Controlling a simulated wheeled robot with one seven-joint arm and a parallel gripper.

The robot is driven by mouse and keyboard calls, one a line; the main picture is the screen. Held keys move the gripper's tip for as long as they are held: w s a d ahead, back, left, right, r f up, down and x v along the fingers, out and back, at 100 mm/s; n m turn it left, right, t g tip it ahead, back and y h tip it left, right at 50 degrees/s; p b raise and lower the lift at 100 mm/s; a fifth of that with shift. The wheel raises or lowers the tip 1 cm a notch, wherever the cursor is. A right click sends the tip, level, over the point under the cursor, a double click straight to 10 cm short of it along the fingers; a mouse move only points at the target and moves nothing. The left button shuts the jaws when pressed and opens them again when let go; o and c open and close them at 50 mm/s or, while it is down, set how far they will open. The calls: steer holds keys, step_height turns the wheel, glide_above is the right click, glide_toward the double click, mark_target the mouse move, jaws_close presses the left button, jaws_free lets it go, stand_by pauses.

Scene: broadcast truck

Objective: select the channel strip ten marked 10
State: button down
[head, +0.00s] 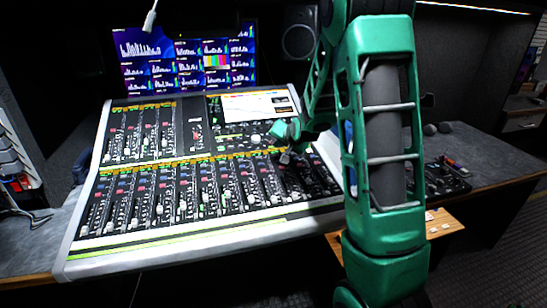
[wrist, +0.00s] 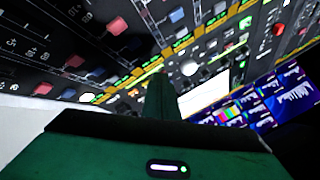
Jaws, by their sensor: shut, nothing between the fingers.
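The mixing console (head: 165,229) fills the left and middle of the head view, its sloped face carrying two banks of channel strips with red, blue and white buttons and faders. The strip numbers are too small to read there, so I cannot tell which strip is marked 10. My gripper (head: 286,158) is shut and empty, over the right part of the lower bank, and hides some controls under it. In the wrist view my shut green fingers (wrist: 162,98) point at the console's button rows, near yellow-green label strips. I cannot tell whether they touch the surface.
Lit monitors (head: 186,64) stand behind the console, with a round speaker (head: 298,41) to their right. A bright screen (head: 262,105) is set in the console's upper right. A smaller black control panel (head: 443,178) lies on the grey desk to the right.

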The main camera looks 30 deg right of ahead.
steer(key=shift+w+f, duration=0.1)
steer(key=shift+f, duration=0.75)
steer(key=shift+f, duration=0.15)
stand_by(1.4)
steer(key=shift+f, duration=0.25)
steer(key=shift+f, duration=0.35)
stand_by(1.0)
steer(key=shift+r, duration=0.8)
steer(key=shift+s+a+r, duration=0.1)
steer(key=shift+s+r, duration=0.15)
steer(key=shift+r, duration=1)
steer(key=shift+s+r, duration=0.2)
steer(key=shift+r, duration=1.05)
